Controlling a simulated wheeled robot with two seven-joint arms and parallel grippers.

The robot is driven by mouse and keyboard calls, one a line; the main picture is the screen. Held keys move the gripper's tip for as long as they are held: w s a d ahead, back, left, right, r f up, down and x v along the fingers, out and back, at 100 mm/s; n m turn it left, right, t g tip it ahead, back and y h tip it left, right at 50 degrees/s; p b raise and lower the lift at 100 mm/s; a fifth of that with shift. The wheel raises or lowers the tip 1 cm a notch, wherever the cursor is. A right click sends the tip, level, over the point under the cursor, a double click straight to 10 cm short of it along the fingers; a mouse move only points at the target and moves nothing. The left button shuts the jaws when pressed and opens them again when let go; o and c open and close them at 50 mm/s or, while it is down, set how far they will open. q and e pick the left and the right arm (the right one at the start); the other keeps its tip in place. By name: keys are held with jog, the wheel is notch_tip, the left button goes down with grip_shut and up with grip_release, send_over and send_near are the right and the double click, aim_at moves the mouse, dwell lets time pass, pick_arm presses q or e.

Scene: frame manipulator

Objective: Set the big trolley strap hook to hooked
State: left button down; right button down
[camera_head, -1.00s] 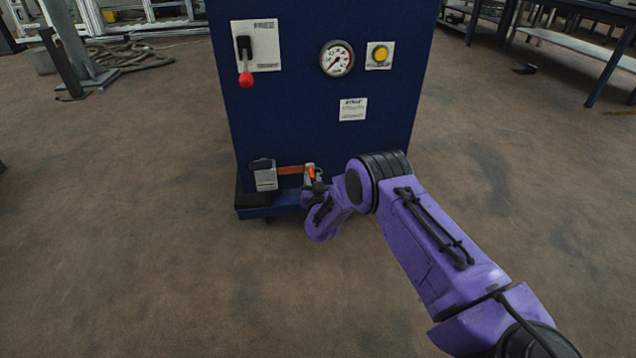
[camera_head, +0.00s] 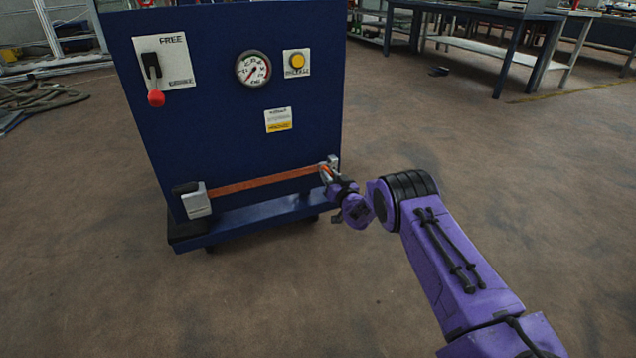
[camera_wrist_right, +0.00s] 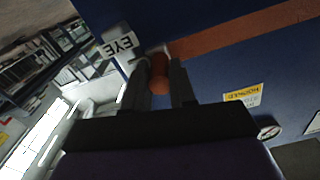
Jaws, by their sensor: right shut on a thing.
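The big blue trolley (camera_head: 215,110) stands ahead. An orange strap (camera_head: 265,181) stretches low across its front, from a grey strap housing (camera_head: 196,201) at the left to the right edge. My right gripper (camera_head: 330,176) is at the strap's right end, shut on the strap hook. In the right wrist view an orange grip of the strap hook (camera_wrist_right: 160,75) sits between the fingers, beside a plate marked EYE (camera_wrist_right: 121,46). The hook's tip is hidden, so I cannot tell whether it sits in the eye. My left gripper is not in view.
On the trolley panel are a red-knobbed lever (camera_head: 153,80) at a FREE label, a gauge (camera_head: 253,68) and a yellow button (camera_head: 297,61). Workbenches (camera_head: 480,25) stand at the back right.

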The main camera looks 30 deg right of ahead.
jog(key=shift+d+r, duration=0.1)
jog(key=shift+d, duration=0.35)
jog(key=shift+s+d, duration=0.1)
jog(key=c, duration=1)
grip_release()
jog(key=shift+d, duration=0.1)
jog(key=shift+o, duration=0.4)
jog(key=shift+a, duration=0.2)
